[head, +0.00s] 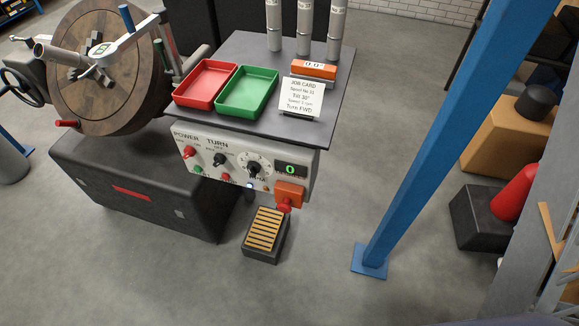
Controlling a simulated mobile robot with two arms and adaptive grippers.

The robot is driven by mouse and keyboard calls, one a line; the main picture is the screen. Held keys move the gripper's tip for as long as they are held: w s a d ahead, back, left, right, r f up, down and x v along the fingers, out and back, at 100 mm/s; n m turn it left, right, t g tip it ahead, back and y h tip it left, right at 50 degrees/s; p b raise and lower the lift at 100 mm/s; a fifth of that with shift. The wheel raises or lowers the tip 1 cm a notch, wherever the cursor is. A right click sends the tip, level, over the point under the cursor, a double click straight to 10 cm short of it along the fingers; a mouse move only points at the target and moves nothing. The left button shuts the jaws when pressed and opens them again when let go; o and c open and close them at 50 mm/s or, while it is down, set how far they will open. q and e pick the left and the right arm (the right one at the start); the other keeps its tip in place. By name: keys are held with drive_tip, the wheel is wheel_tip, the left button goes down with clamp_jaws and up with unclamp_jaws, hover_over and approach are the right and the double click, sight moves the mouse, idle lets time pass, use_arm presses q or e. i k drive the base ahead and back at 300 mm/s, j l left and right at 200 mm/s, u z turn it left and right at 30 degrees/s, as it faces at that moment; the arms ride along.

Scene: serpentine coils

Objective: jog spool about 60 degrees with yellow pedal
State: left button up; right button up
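The spool (112,80) is a large brown disc at the upper left, standing upright on a dark machine base (150,188). A metal chuck with several jaws and a white bar with blue ends lie across its face. The yellow pedal (265,229) is a yellow slatted plate in a dark housing on the floor, below the control panel (240,165). The panel has POWER and TURN switches, a dial, a green display (291,170) reading 0 and a red button on an orange box (288,194). Neither gripper is in view.
A table (320,118) carries a red tray (206,84), a green tray (247,91), a job card (302,97), an orange gauge (314,69) and several grey cylinders. A blue post (440,130) stands right of the pedal. The floor in front of the pedal is clear.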

sight(263, 233)
drive_tip(key=i+l+u, duration=0.2)
drive_tip(key=l, duration=0.2)
drive_tip(key=l+u, duration=0.2)
drive_tip(key=l, duration=0.15)
drive_tip(key=i+l+u, duration=0.2)
drive_tip(key=l, duration=0.25)
drive_tip(key=k+j, duration=0.05)
drive_tip(key=k, duration=0.05)
